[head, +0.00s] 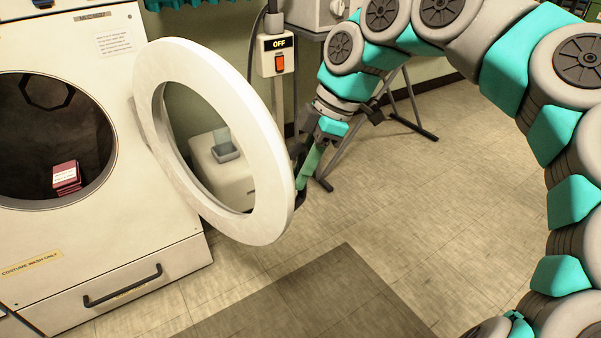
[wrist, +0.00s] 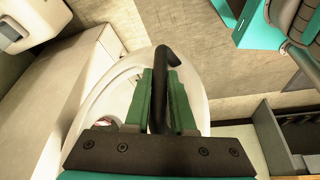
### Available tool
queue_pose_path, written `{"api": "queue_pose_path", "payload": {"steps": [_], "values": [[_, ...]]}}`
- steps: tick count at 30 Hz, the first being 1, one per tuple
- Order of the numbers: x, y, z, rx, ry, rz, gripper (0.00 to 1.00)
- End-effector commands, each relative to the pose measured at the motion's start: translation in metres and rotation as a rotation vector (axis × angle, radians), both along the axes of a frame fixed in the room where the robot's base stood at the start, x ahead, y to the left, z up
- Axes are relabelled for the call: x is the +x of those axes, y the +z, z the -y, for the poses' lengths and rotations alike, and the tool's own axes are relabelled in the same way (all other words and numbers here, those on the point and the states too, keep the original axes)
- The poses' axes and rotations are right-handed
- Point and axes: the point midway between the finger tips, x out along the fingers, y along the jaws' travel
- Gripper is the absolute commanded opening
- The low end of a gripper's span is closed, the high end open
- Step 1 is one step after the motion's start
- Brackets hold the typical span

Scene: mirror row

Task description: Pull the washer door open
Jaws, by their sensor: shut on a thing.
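The washer (head: 100,225) stands at the left in the head view, with its round dark opening (head: 45,135) uncovered. Its white ring-shaped door (head: 160,75) with a clear centre is swung well out from the front, to the right of the opening. My gripper (head: 304,180) is at the door's right edge. In the wrist view my gripper's green fingers (wrist: 163,105) are shut on the black door handle (wrist: 158,85), with the white door rim (wrist: 195,85) behind. In the head view the handle is mostly hidden by the fingers and the door's edge.
A dark red folded item (head: 66,177) lies inside the opening. A drawer with a black handle (head: 122,286) is below. Behind the door stand a switch box marked OFF (head: 279,55) and a folding-leg stand (head: 410,125). A dark mat (head: 310,305) lies on the floor; the tiled floor at the right is clear.

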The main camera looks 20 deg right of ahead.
Motion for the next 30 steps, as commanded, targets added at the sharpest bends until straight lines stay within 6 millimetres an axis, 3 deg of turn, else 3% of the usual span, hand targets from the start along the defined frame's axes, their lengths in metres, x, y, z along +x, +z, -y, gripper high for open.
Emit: {"api": "queue_pose_path", "payload": {"steps": [9, 10, 17, 30], "values": [[0.0007, -0.0001, -0.0010, 0.002, 0.000, 0.001, 0.00], [0.0008, -0.0001, -0.0009, 0.002, 0.000, 0.001, 0.26], [0.0006, 0.0000, -0.0006, 0.001, 0.000, 0.001, 0.52], [0.0006, 0.0077, 0.0031, 0.000, -0.002, 0.001, 0.52]]}}
